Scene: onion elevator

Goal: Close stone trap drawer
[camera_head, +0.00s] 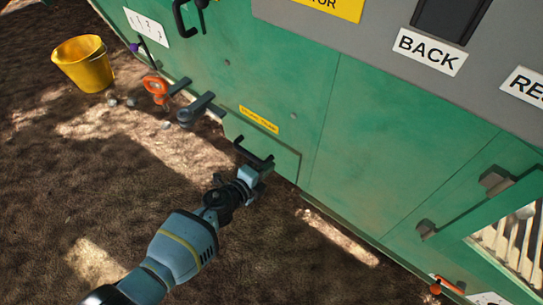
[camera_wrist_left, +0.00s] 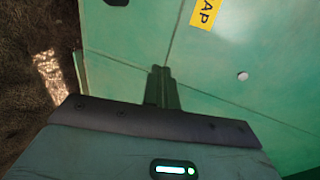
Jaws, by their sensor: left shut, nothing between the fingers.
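The stone trap drawer (camera_head: 284,160) is a green panel low on the green machine, with a black bar handle (camera_head: 252,153) and a yellow label (camera_head: 259,120) above it. Its front looks about level with the machine's side, but I cannot tell if a gap is left. My left gripper (camera_head: 262,168) is shut and empty at the drawer front, just below and right of the handle. In the left wrist view the shut fingers (camera_wrist_left: 161,88) point at the green panel, near a seam. Part of the yellow label (camera_wrist_left: 205,13) shows there. Contact cannot be told. My right gripper is not in view.
A yellow bucket (camera_head: 84,64) stands on the brown ground at upper left, with several small stones near it. An orange ring-shaped part (camera_head: 156,87) and a grey lever (camera_head: 196,109) stick out left of the drawer. Open ground lies at lower left.

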